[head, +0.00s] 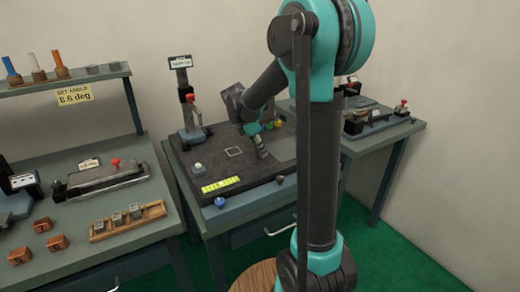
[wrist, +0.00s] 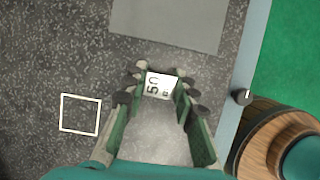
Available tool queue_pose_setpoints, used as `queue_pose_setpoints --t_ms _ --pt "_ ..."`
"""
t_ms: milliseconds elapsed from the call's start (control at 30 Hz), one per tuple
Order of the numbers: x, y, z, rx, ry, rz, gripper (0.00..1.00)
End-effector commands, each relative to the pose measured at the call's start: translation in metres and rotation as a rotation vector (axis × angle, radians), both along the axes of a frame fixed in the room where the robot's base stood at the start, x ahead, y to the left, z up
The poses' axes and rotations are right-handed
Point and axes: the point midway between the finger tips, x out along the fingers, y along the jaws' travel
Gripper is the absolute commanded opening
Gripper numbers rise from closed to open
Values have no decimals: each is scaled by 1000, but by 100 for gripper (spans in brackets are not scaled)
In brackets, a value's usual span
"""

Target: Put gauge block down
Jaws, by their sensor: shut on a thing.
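The gauge block (wrist: 160,86) shows in the wrist view as a small white face marked 50, between the fingertips. My gripper (wrist: 163,88) is shut on it. In the head view my gripper (head: 261,148) points down over the dark speckled plate (head: 215,172), right of a white square outline (head: 234,152). The outline also shows in the wrist view (wrist: 80,114), to the left of the block and clear of it. The block cannot be made out in the head view. I cannot tell how high it is above the plate.
A lighter grey patch (wrist: 170,22) lies on the plate. A post with a red knob (head: 196,98) stands behind, and a small pale-topped piece (head: 198,168) and a yellow strip (head: 220,184) lie at left. The left bench holds a wooden rack (head: 128,222) of blocks.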

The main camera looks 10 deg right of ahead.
Motion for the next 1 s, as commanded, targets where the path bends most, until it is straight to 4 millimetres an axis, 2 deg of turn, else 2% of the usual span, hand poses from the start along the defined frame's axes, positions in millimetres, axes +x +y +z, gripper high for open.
queue_pose_setpoints --t_ms 200,233,400,767,867,1000 --pt "0 0 -2 0 0 0 0" --pt "0 0 -2 0 0 0 29" --pt "0 0 -2 0 0 0 48" --pt "0 1 3 0 0 0 48" --pt "-2 6 14 0 0 2 48" --pt "-5 16 39 0 0 2 48"
